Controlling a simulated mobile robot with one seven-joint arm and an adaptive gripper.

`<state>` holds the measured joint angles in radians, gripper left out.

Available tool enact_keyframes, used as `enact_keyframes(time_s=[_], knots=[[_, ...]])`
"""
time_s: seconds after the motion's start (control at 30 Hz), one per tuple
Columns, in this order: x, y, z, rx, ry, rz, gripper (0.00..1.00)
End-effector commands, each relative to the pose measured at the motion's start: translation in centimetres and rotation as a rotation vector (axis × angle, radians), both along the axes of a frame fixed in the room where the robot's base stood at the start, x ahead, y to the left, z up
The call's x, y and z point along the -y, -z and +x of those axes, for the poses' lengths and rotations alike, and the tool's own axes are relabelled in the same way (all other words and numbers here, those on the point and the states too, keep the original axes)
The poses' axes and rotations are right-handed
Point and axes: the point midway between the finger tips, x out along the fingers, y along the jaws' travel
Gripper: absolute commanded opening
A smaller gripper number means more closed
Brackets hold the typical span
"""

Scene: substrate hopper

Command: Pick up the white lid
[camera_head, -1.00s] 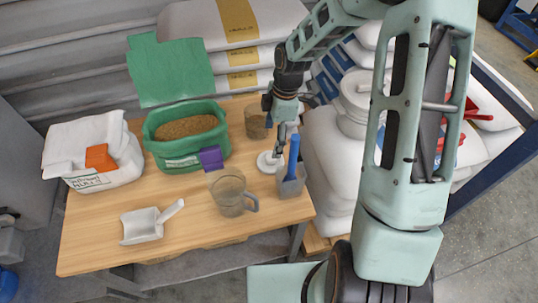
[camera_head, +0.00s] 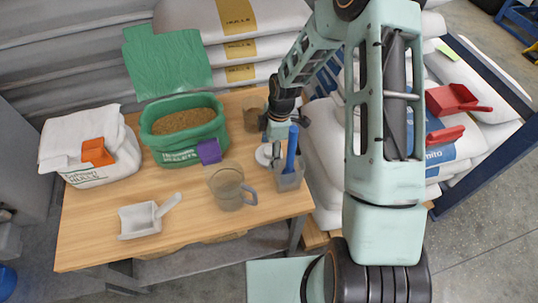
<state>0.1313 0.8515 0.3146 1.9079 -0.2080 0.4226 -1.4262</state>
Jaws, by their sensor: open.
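The white lid (camera_head: 263,155) lies on the wooden table near its right edge, partly covered by my gripper. My gripper (camera_head: 275,157) points down at the lid's right side, with its fingertips low and close to the lid. It is open. Whether the fingers touch the lid or straddle its edge is too small to tell.
A grey cup with a blue-handled tool (camera_head: 291,170) stands just right of my gripper. A clear jug (camera_head: 228,187) is in front, and a brown cup (camera_head: 254,117) behind. A green tub (camera_head: 184,140), white sack (camera_head: 105,165) and white scoop (camera_head: 140,220) lie left. The table's front middle is clear.

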Motion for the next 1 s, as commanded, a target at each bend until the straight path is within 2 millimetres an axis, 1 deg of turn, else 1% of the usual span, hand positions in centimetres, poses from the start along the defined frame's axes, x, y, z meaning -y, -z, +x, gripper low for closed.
enact_keyframes(time_s=[0.07, 0.27, 0.57, 0.67, 0.73, 1.0], knots=[[0.0, 0.0, 0.0, 0.000, 0.000, 0.000, 0.75], [0.0, -0.1, 0.0, 0.001, 0.000, 0.000, 0.54], [0.0, -0.3, 0.1, 0.001, 0.000, 0.000, 0.53], [0.0, -1.2, 0.2, 0.004, 0.001, 0.000, 0.53], [0.0, -2.3, 0.2, 0.004, 0.001, 0.000, 0.53], [0.1, -7.7, 0.1, 0.004, 0.002, -0.001, 0.53]])
